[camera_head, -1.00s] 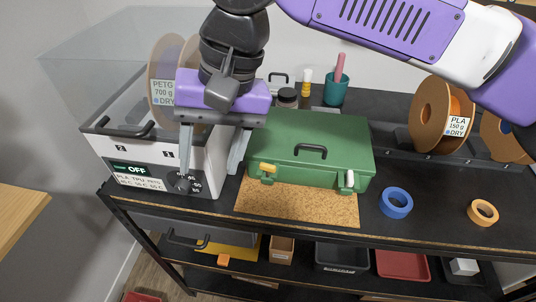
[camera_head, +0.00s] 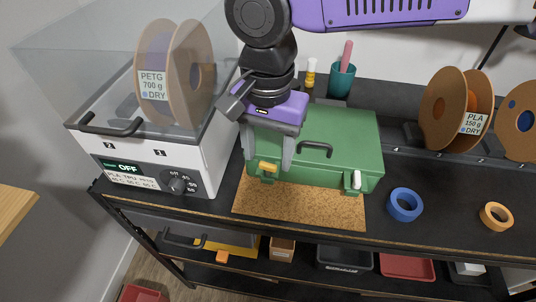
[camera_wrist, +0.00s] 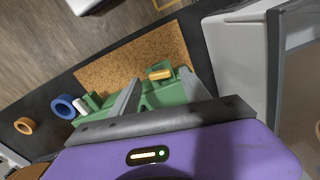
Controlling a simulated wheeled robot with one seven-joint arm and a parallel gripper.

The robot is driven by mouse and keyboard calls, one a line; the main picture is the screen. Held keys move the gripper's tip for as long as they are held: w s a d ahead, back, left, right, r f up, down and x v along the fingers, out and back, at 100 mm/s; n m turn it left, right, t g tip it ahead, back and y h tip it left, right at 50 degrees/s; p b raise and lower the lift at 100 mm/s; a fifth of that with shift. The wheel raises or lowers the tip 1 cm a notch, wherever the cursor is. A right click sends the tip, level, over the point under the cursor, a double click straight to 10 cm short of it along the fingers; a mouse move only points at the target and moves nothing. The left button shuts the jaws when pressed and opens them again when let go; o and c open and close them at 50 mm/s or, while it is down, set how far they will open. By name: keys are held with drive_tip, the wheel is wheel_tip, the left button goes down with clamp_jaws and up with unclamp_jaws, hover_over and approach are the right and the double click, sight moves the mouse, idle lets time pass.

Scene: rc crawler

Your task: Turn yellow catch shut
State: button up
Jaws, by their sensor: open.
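The green case (camera_head: 345,140) sits closed on the bench with its handle on top. The yellow catch (camera_head: 267,166) is at the left of its front edge and lies crosswise, along the edge; it also shows in the wrist view (camera_wrist: 160,74). A white catch (camera_head: 356,180) at the right of the front stands upright, across the seam. My gripper (camera_head: 268,160) is open and empty, pointing down over the left part of the case. Its fingers are on either side of the yellow catch in the picture. I cannot tell whether they touch anything.
A white filament dryer (camera_head: 150,165) with a clear lid stands close to the left. A cork mat (camera_head: 300,207) lies in front of the case. Blue tape (camera_head: 405,204) and orange tape (camera_head: 495,216) lie to the right. Spools (camera_head: 440,110) stand at the back right.

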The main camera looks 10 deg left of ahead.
drive_tip(key=shift+f, duration=0.85)
clamp_jaws()
drive_tip(key=shift+r, duration=0.1)
drive_tip(key=shift+s+p, duration=0.1)
drive_tip(key=shift+p, duration=0.4)
drive_tip(key=shift+n+p, duration=0.6)
drive_tip(key=shift+p, duration=0.1)
drive_tip(key=shift+n+p, duration=0.5)
